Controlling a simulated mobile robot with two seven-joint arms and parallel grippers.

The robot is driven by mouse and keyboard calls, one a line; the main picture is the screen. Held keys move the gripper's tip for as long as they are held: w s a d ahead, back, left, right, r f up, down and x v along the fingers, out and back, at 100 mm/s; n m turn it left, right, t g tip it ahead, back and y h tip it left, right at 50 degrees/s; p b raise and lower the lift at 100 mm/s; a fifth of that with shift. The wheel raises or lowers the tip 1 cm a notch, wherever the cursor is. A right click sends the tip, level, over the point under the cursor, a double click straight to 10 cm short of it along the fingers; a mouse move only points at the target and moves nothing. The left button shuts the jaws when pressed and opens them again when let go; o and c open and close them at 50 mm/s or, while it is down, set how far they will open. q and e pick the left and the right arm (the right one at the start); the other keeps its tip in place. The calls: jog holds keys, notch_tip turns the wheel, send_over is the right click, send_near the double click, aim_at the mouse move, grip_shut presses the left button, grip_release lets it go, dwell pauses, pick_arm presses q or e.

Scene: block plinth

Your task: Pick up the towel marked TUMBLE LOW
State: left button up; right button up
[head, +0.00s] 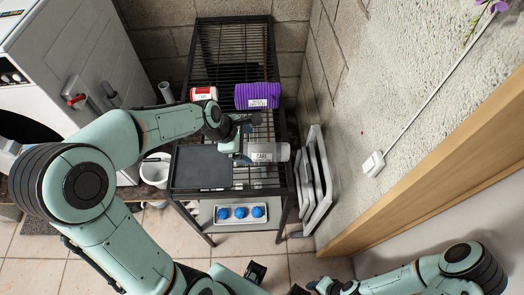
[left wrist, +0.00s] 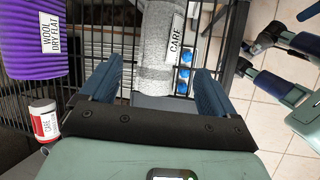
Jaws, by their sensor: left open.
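No label reading TUMBLE LOW is legible. A grey rolled towel (head: 279,152) lies on the wire shelf, with a white tag reading CARE. It also shows in the left wrist view (left wrist: 158,40). My left gripper (head: 246,141) is open at the roll's left end; in the left wrist view its fingers (left wrist: 156,82) are spread either side of the roll. A purple folded towel (head: 257,90) lies behind; its tag reads WOOL DRY FLAT in the left wrist view (left wrist: 30,45). My right arm shows at the lower right; its jaws are unclear.
A red and white container (head: 203,94) with a CARE label stands left of the purple towel. A dark flat panel (head: 203,168) lies at the shelf's front left. Blue balls (head: 240,212) sit in a tray below. Grey panels (head: 313,180) lean at the right wall.

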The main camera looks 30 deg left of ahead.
aim_at(256, 149)
pick_arm(q)
jog(key=x, duration=0.7)
jog(key=shift+w+d+f+b, duration=0.1)
jog(key=shift+w+f+b, duration=0.1)
jog(key=shift+b, duration=0.15)
jog(key=shift+r, duration=0.1)
jog(key=c, duration=1.2)
jog(key=shift+c, duration=0.5)
jog(key=shift+r, duration=0.15)
